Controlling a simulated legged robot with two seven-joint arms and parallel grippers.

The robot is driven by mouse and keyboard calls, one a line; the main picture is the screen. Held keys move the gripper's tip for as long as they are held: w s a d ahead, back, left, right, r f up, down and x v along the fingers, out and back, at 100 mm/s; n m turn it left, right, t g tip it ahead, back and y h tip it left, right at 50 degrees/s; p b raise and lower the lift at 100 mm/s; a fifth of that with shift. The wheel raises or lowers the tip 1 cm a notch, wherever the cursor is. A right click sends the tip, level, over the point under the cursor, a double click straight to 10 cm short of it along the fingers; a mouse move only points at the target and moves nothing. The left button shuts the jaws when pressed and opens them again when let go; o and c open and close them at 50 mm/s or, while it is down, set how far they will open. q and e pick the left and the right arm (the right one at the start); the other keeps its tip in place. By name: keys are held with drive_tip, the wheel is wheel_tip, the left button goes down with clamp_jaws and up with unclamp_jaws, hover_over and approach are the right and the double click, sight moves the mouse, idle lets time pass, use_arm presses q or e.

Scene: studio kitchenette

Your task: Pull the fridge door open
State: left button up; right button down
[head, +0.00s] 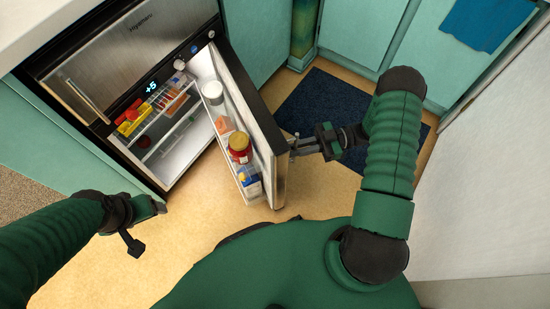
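The fridge (130,58) stands at the upper left, with a steel upper front and a lit display. Its lower door (262,125) is swung wide open toward me, showing lit shelves (165,125) and jars in the door rack (238,160). My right gripper (300,146) is at the outer face of the door, by its handle near the free edge. I cannot tell whether its fingers are closed around the handle. My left gripper (148,226) is low on the left, in front of the fridge and apart from it; its fingers look spread and empty.
Teal cabinets (360,32) line the back, with a blue cloth (487,22) at the upper right. A dark blue mat (320,100) lies on the tan floor behind the door. A white wall (490,170) bounds the right. Bare floor (220,222) lies before the fridge.

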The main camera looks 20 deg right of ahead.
drive_tip(key=w+d+b, duration=0.3)
drive_tip(key=d+b, duration=0.1)
drive_tip(key=d, duration=0.4)
drive_tip(key=w+d+b, duration=0.3)
drive_tip(key=d+b, duration=0.1)
drive_tip(key=d, duration=0.5)
drive_tip(key=shift+w+d+b, duration=0.15)
drive_tip(key=shift+d+b, duration=0.05)
drive_tip(key=shift+b, duration=0.1)
drive_tip(key=c, duration=1.5)
unclamp_jaws()
drive_tip(key=shift+w, duration=0.1)
